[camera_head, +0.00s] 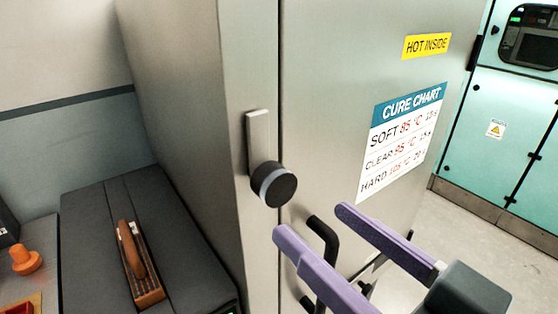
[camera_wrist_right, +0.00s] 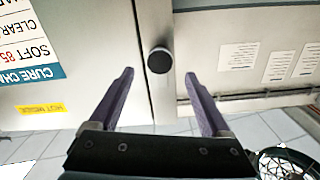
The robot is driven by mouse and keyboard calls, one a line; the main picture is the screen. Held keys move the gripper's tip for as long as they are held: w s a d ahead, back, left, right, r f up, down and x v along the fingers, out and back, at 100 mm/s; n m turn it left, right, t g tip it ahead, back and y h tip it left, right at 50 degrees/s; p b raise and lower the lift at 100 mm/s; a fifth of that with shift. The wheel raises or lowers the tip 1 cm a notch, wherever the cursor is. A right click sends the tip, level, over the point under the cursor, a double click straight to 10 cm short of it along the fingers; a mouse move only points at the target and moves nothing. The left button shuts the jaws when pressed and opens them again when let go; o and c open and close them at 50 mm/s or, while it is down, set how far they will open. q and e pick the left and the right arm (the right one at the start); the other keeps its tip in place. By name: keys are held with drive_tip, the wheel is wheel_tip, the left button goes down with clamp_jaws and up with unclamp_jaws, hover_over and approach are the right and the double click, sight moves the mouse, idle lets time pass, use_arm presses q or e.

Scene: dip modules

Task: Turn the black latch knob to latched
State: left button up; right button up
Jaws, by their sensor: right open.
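The black latch knob (camera_head: 274,185) is a round knob with a grey band. It sits at the bottom of a pale upright latch plate (camera_head: 258,128), beside the seam of the grey cabinet door. In the right wrist view the knob (camera_wrist_right: 160,60) appears just beyond and between the fingertips. My right gripper (camera_head: 311,222), with purple fingers, is open and empty. In the head view its fingertips are below and to the right of the knob, apart from it; the wrist view also shows the gripper (camera_wrist_right: 159,76). My left gripper is not in view.
The cabinet door (camera_head: 340,70) carries a cure chart (camera_head: 404,140) and a yellow sign (camera_head: 426,46). A black door handle (camera_head: 325,245) is partly behind my right fingers. A wooden-handled tool (camera_head: 135,255) lies on a dark surface at left, near an orange knob (camera_head: 25,260).

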sight(282, 192)
drive_tip(key=x, duration=0.7)
drive_tip(key=shift+w+a+p, duration=0.25)
drive_tip(key=shift+w+p, duration=0.05)
drive_tip(key=shift+p, duration=0.1)
clamp_jaws()
idle(0.5)
